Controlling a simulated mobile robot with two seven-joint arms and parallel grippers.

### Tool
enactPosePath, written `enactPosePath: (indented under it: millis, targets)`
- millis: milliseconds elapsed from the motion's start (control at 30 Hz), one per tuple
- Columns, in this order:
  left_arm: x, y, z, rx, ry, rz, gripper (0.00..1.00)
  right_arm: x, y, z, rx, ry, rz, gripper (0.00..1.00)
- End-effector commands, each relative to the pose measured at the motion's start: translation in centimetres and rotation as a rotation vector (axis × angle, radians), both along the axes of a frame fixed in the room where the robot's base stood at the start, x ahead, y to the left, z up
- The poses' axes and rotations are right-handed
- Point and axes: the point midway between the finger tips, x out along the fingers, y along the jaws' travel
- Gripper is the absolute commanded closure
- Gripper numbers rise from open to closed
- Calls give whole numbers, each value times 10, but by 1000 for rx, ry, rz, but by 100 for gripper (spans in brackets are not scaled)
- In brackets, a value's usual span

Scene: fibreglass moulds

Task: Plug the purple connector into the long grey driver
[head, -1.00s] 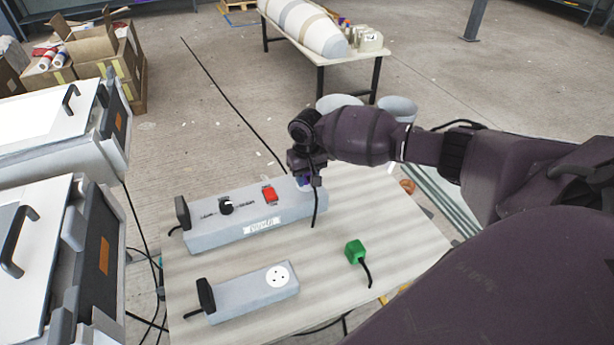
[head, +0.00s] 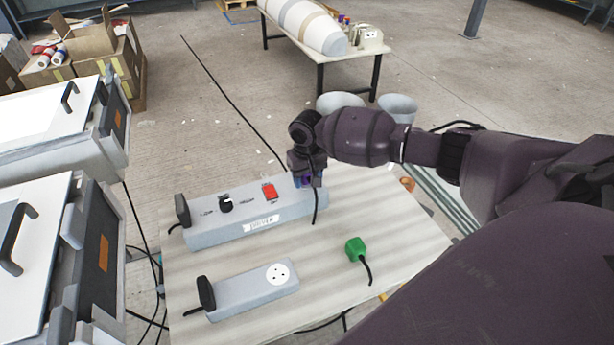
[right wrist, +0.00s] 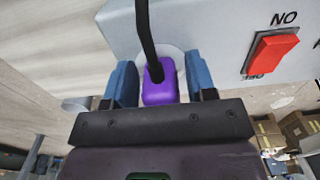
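The long grey driver (head: 212,235) lies on the table, with a black knob, a red switch (head: 269,192) and a label on it. My right gripper (head: 309,181) is over its right end. In the right wrist view the purple connector (right wrist: 160,91) stands at the pale round socket (right wrist: 172,58) of the driver, its black cable running up. It seems to sit against the socket; its pins are hidden. The blue fingers of my right gripper (right wrist: 162,85) stand on either side of the connector, with narrow gaps showing. My left gripper is not in view.
A shorter grey driver (head: 240,299) with a white round socket lies nearer on the table (head: 330,290). A green connector (head: 356,250) with a black cable lies right of it. White-lidded cases (head: 40,250) stand at the left.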

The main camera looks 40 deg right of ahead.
Motion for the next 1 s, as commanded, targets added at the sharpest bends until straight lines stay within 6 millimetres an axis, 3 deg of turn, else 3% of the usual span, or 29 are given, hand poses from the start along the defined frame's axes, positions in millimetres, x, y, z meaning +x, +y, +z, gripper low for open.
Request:
enactPosePath:
  millis: [533, 800, 1000]
  targets:
    - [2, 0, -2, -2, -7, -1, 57, 0, 0, 0, 0, 0, 0, 39]
    - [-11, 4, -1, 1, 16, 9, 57, 1, 0, 58, 0, -8, 2, 39]
    - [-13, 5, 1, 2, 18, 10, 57, 0, 0, 90, 0, -4, 1, 39]
